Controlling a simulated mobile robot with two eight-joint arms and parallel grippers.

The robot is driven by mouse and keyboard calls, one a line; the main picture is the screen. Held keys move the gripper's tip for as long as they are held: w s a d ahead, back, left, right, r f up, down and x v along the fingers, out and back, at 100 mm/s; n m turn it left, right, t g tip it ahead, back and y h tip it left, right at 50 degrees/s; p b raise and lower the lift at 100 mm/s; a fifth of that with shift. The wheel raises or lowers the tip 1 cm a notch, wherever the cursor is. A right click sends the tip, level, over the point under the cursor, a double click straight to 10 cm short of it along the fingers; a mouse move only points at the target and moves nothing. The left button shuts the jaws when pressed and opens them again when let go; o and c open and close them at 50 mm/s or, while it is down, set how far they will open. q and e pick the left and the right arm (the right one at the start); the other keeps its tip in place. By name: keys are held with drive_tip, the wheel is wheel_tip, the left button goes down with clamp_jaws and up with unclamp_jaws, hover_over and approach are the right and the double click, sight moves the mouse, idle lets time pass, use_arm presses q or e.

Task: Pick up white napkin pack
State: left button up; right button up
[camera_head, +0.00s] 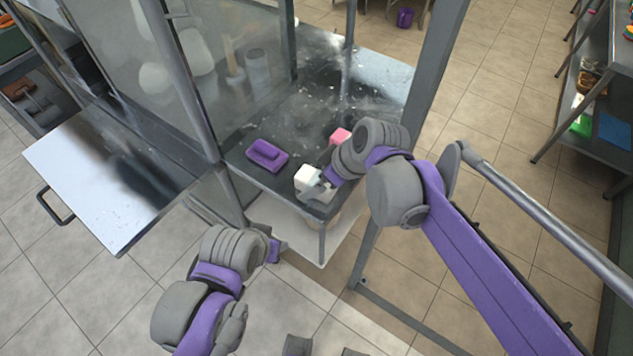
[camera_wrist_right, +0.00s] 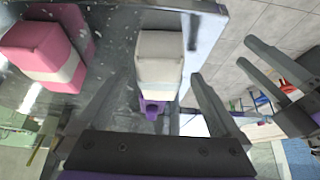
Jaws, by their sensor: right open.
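The white napkin pack (camera_head: 307,180) stands on the front edge of the dark metal table under the press frame. In the right wrist view the white pack (camera_wrist_right: 158,60) is in the centre, in line with the gap between the fingers. My right gripper (camera_head: 324,190) is right beside the pack in the head view, partly hidden by its own wrist. In the wrist view the right gripper (camera_wrist_right: 158,82) is open, its fingers apart on either side of the pack's near end. My left gripper (camera_head: 274,250) is low, in front of the table; its fingers cannot be made out.
A pink pack (camera_head: 341,136) stands behind the white one; it shows with a white band in the wrist view (camera_wrist_right: 45,52). A purple object (camera_head: 266,154) lies to the left on the table (camera_head: 300,115). Frame posts and a clear panel (camera_head: 225,60) bound the table.

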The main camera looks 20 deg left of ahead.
drive_tip(key=shift+x, duration=0.8)
drive_tip(key=c, duration=1.5)
drive_tip(key=shift+r, duration=0.1)
